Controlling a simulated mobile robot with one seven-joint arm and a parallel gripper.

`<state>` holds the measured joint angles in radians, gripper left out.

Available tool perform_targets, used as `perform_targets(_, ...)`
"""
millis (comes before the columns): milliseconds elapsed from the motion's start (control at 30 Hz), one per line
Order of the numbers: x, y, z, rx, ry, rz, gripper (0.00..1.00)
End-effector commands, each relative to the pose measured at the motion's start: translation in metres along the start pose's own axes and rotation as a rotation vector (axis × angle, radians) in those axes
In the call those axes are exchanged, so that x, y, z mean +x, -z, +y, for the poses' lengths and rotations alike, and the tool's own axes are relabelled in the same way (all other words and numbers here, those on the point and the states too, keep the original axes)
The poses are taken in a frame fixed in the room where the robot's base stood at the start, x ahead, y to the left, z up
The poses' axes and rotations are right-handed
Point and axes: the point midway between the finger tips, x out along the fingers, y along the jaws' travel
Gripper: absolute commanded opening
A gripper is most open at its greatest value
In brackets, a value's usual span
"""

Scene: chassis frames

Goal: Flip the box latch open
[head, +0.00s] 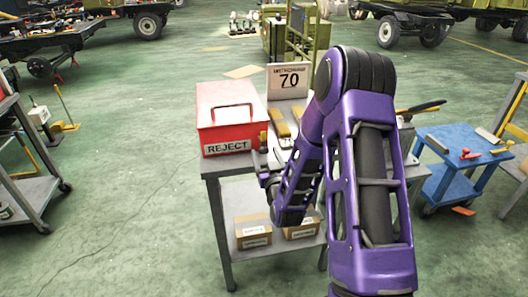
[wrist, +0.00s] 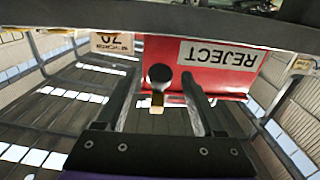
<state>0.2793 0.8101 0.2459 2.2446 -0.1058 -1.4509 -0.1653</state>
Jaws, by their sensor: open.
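The red box (head: 232,108) with a REJECT label stands on a grey table; its lid is down with a handle on top. Its front shows upside down in the wrist view (wrist: 245,78). A black round knob (wrist: 160,74) with a small brass piece (wrist: 157,99) shows against the red face, apparently the latch. My gripper (wrist: 161,88) is open, with one finger on each side of the knob; I cannot tell if either touches it. In the head view my gripper (head: 262,160) is at the box's front right corner, partly hidden by my arm.
A sign reading 70 (head: 288,80) stands behind yellow items (head: 279,122) right of the box. Cardboard boxes (head: 252,232) sit on the table's lower shelf. A blue cart (head: 455,143) with tools stands at right. Floor at left front is clear.

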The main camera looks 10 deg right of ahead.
Motion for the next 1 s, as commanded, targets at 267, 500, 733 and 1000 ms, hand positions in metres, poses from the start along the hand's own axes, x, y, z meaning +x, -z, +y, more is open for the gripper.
perform_targets(267, 0.023, 0.0, 0.0, 0.0, 0.0, 0.0, 0.69)
perform_targets(500, 0.023, 0.0, 0.0, 0.0, 0.0, 0.0, 0.69)
perform_targets(733, 0.023, -0.001, 0.0, 0.0, 0.0, 0.0, 0.31)
perform_targets(1000, 0.023, -0.001, 0.0, 0.0, 0.0, -0.001, 0.0)
